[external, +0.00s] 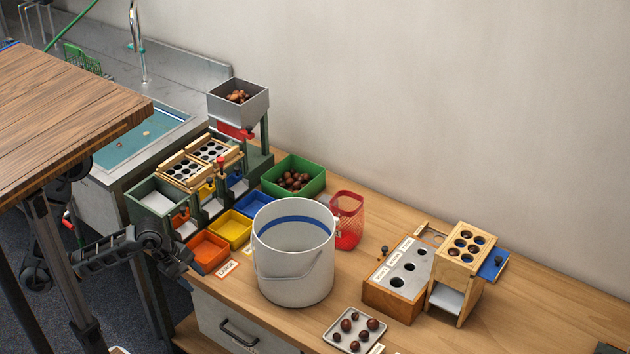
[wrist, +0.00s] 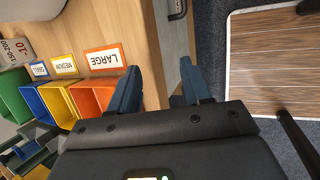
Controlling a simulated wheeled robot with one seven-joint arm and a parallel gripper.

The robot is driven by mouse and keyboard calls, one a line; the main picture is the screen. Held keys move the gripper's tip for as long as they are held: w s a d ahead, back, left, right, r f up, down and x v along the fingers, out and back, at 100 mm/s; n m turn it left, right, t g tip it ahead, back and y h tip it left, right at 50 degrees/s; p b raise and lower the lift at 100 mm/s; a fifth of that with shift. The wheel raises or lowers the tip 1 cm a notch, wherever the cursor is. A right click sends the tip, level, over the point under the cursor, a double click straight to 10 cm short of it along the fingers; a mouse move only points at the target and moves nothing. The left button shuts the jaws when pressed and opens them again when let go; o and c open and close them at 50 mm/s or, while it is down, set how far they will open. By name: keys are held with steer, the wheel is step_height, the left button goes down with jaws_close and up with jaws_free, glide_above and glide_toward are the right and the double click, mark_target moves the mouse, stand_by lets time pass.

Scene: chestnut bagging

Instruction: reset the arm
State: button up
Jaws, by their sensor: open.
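My gripper (external: 184,262) is at the front left edge of the wooden bench in the external view, close to the orange bin (external: 207,254). In the wrist view my gripper (wrist: 160,88) has its two blue fingers spread apart. Nothing is held between them; the bench edge and cabinet front show behind. My arm reaches in from the left, low beside the dark wood-topped table. The LARGE label (wrist: 103,57) lies on the bench to the left of the fingers in the wrist view.
A white bucket (external: 293,270) stands right of the bins. A green sorting stand (external: 155,203), a green chestnut bin (external: 318,180), a red mesh bag (external: 348,228) and a wooden holed block (external: 385,300) also stand here. The wood-topped table (external: 60,110) overhangs at left.

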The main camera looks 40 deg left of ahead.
steer(key=s+a+f+g+b, duration=0.1)
steer(key=s+a+f, duration=0.25)
steer(key=s, duration=0.25)
steer(key=s+a+f+g+b, duration=0.1)
steer(key=s+a+f, duration=0.25)
steer(key=s, duration=0.25)
steer(key=w+a+r+m+t+y+p, duration=0.1)
steer(key=w+a+r+m+t+p, duration=0.1)
steer(key=a+r+m+t, duration=0.3)
steer(key=w+a+r+m+t+y+p, duration=0.2)
steer(key=w+a+r+m+t, duration=0.3)
steer(key=r+m+t, duration=0.3)
step_height(320, 180, up, 7)
steer(key=a+m, duration=0.1)
steer(key=m, duration=0.3)
steer(key=shift+w+a+m, duration=0.15)
steer(key=shift+a+m, duration=0.15)
steer(key=shift+c, duration=0.3)
